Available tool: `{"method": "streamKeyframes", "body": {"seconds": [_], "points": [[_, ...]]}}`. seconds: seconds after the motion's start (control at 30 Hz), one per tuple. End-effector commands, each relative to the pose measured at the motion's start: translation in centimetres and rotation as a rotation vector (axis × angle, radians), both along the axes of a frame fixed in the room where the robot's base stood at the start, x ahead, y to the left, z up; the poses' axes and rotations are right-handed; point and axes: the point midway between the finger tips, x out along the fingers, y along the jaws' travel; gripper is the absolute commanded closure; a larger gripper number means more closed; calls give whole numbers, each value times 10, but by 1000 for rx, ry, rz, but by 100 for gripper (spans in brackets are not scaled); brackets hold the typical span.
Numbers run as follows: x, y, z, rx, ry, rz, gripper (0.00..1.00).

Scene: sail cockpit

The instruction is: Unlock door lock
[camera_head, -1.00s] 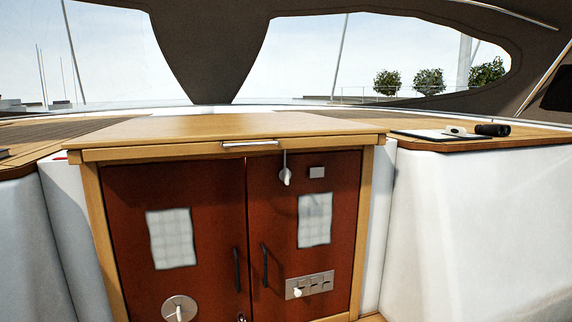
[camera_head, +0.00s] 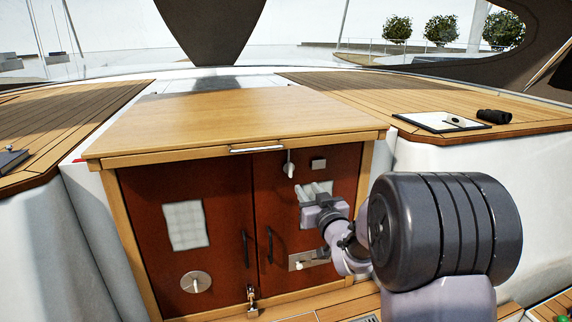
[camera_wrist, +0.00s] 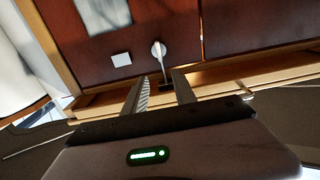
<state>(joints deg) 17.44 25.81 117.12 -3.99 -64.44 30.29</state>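The red-brown cabinet has a left door (camera_head: 145,235) and a right door (camera_head: 345,170). A pale knob or lever (camera_head: 289,169) sits at the right door's top, below the wooden top edge; it also shows in the wrist view (camera_wrist: 158,52). A small brass padlock-like piece (camera_head: 252,298) is at the bottom where the doors meet. Both doors look shut. My gripper (camera_head: 308,203) is in front of the right door, below the pale knob. In the wrist view its fingers (camera_wrist: 161,88) are apart and empty, with the knob beyond their tips. I cannot tell whether they touch it.
Dark handles (camera_head: 245,248) flank the door seam. A round plate with a knob (camera_head: 195,282) is on the left door, a switch panel (camera_head: 297,262) on the right. The wooden top (camera_head: 225,120) is clear. Binoculars (camera_head: 494,116) and a clipboard (camera_head: 430,121) lie at right.

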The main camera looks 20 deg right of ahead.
Motion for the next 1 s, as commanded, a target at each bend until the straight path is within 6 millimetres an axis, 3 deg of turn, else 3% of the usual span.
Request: {"method": "streamKeyframes", "body": {"seconds": [0.3, 0.43, 0.6, 0.87, 1.0], "points": [[96, 1, -1, -1, 1, 0, 67], [123, 1, 0, -1, 1, 0, 67], [139, 0, 0, -1, 2, -1, 67], [141, 0, 0, -1, 1, -1, 67], [141, 0, 0, -1, 2, -1, 91]]}}
